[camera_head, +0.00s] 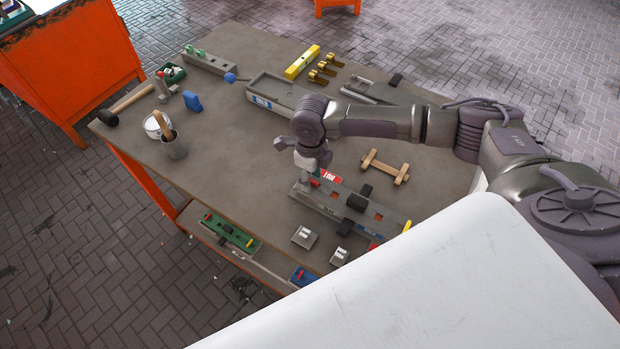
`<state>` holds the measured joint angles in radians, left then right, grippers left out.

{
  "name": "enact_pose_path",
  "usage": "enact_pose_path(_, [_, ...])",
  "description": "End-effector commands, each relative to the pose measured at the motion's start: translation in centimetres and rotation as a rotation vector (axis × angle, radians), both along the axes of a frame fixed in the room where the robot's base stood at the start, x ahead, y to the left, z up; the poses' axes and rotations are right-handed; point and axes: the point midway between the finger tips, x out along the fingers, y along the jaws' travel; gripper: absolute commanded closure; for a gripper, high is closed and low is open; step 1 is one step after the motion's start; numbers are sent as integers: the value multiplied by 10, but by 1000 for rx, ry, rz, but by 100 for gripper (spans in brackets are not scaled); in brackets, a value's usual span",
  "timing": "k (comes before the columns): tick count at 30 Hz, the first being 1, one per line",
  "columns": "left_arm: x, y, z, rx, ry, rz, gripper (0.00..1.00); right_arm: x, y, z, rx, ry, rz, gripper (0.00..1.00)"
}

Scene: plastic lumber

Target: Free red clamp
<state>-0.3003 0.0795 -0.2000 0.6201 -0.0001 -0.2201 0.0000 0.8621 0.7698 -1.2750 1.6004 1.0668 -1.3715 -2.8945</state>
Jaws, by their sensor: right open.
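A long grey fixture (338,208) lies on the workbench at the front right, with black blocks and a small yellow piece at its right end. At its left end a small red part (315,183) shows beside my fingers; it may be the red clamp, mostly hidden by my gripper. A red and white label (330,176) is just behind it. My right gripper (305,182) points down over that left end, with its jaws open. Whether the fingers touch the red part cannot be told. My left gripper is not in view.
A wooden dumbbell-shaped piece (385,166) lies behind the fixture; two small metal plates (304,237) lie in front. The bench's left middle is clear.

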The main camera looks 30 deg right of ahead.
Motion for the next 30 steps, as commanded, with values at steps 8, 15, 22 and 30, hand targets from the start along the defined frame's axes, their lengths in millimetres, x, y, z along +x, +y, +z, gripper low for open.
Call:
enact_pose_path(8, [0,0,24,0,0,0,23,0,0,25,1,-1,-1,56])
enact_pose_path(15, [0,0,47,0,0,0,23,0,0,49,1,-1,-1,56])
enact_pose_path(22, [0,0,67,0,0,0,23,0,0,70,1,-1,-1,56])
enact_pose_path(30, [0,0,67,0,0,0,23,0,0,70,0,0,-1,56])
